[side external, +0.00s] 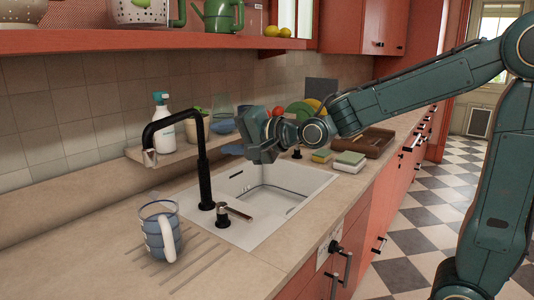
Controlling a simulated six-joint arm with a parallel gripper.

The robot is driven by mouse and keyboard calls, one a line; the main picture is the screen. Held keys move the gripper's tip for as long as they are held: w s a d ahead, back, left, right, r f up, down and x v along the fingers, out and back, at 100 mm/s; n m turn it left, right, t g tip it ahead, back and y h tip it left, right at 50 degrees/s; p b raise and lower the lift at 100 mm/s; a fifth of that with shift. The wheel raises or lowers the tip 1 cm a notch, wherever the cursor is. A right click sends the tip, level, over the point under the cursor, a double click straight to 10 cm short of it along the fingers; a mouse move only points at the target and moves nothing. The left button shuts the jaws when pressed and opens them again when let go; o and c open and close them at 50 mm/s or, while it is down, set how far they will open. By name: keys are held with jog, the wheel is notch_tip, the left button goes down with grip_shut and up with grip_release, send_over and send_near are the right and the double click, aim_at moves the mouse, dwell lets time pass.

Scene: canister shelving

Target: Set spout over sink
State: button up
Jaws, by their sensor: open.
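The black faucet (202,160) stands at the left end of the white sink (306,188). Its spout (150,157) points left, over the counter and away from the basin. A small lever handle (233,214) sits beside its base. My gripper (258,150) is above the far left part of the sink, to the right of the faucet and apart from it. It looks empty; its fingertips are hard to make out at this angle.
A blue-striped mug (160,232) stands on the counter below and near the spout. A soap bottle (163,122) stands on a ledge behind the faucet. Sponges (349,160) and a brown tray (366,143) lie right of the sink. A red shelf (130,42) hangs above.

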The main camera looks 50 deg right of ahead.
aim_at(172, 122)
jog(key=w+m+t, duration=0.1)
jog(key=w+m, duration=0.1)
jog(key=w+r+m+t, duration=0.1)
jog(key=w+m, duration=0.1)
jog(key=w, duration=0.1)
jog(key=shift+t, duration=0.3)
jog(key=shift+w, duration=0.15)
jog(key=shift+w+a+r, duration=0.1)
jog(key=shift+w+a, duration=0.2)
jog(key=shift+w, duration=1.95)
jog(key=shift+w+a+r, duration=0.1)
jog(key=shift+w+a, duration=0.15)
jog(key=shift+w, duration=1.95)
jog(key=shift+w+a, duration=0.3)
jog(key=shift+w, duration=1.95)
grip_shut()
